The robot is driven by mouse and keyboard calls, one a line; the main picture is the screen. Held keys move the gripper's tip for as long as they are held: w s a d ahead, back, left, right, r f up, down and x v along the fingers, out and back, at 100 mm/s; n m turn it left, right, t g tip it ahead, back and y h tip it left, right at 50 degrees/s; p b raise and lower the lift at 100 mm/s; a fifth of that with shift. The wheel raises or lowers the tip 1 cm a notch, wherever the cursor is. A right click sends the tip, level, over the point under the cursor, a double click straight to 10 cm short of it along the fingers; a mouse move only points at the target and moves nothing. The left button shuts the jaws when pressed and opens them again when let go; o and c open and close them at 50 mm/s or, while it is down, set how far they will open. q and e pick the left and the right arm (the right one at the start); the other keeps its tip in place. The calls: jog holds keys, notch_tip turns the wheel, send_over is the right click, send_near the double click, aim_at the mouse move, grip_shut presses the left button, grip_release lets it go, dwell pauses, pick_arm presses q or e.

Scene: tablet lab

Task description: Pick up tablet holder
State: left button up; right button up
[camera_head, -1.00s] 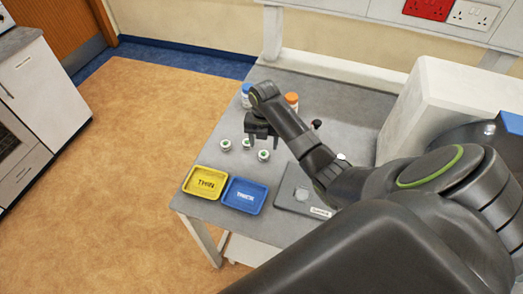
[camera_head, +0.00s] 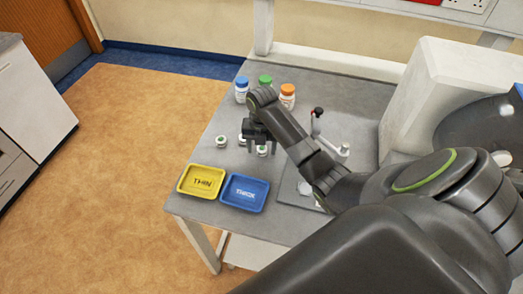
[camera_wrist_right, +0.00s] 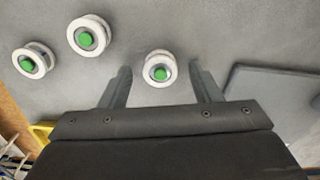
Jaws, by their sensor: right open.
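Three small round white tablet holders with green centres stand on the grey bench. In the head view one is at the left (camera_head: 221,141), one in the middle (camera_head: 242,140) is partly hidden by my gripper, and one is at the right (camera_head: 262,152). My right gripper (camera_head: 260,146) is open, pointing down over the right holder. In the right wrist view that holder (camera_wrist_right: 160,70) lies between the two spread fingertips, with a gap on each side. The other two holders (camera_wrist_right: 88,37) (camera_wrist_right: 33,61) lie to the left, outside the fingers. My left gripper is not in view.
A yellow tray (camera_head: 183,188) marked THIN and a blue tray (camera_head: 228,200) marked THICK lie at the bench's near edge. Bottles with blue (camera_head: 242,89), green (camera_head: 265,82) and orange (camera_head: 288,96) caps stand behind. A lever device (camera_head: 318,127) and white machine (camera_head: 415,95) are right.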

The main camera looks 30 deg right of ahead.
jog(key=shift+c, duration=0.5)
jog(key=shift+s+r, duration=0.1)
jog(key=shift+s, duration=0.05)
jog(key=c, duration=0.9)
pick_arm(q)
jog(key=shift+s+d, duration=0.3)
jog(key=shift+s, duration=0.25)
pick_arm(e)
jog(key=shift+c, duration=0.2)
